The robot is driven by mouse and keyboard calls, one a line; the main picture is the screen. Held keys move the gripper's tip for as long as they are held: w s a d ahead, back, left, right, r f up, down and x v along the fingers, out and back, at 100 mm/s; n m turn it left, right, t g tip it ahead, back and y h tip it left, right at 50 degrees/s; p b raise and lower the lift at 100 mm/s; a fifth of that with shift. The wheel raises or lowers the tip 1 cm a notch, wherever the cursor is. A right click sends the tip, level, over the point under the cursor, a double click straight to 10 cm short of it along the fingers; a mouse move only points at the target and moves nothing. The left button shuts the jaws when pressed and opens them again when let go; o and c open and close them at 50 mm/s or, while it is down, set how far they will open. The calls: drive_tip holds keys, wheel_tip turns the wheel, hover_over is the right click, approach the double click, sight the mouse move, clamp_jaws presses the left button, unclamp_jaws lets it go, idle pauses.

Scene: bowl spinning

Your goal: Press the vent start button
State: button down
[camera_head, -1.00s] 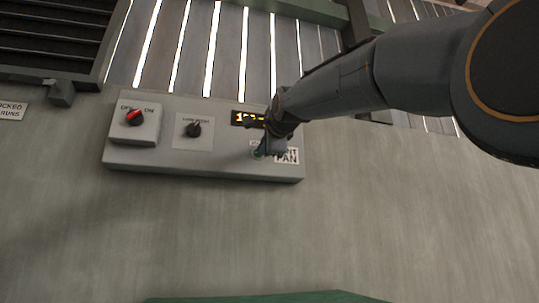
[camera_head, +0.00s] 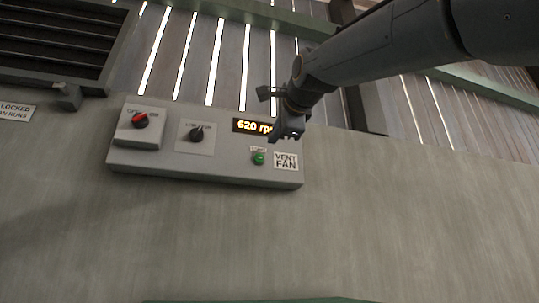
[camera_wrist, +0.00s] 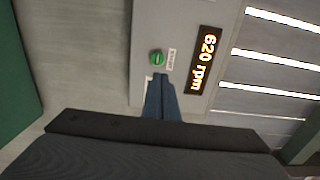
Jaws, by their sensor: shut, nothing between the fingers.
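The green start button (camera_head: 258,158) sits on the lower right of the grey control panel (camera_head: 205,174), left of a sign reading VENT FAN (camera_head: 286,161). My gripper (camera_head: 276,138) is shut and empty, up and right of the button and apart from it in the head view. In the wrist view the button (camera_wrist: 157,58) shows just beyond my shut fingertips (camera_wrist: 160,78), uncovered. A small label sits beside it. The display (camera_head: 252,126) reads 620 rpm, partly covered by my gripper in the head view; it also shows whole in the wrist view (camera_wrist: 203,60).
A red switch (camera_head: 140,120) and a black knob (camera_head: 196,134) sit left on the panel. A dark louvred vent (camera_head: 50,45) is at the upper left. Slatted boards stand behind the panel top. The wall below is bare.

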drive_tip(key=shift+b+v, duration=0.4)
drive_tip(key=shift+v, duration=0.85)
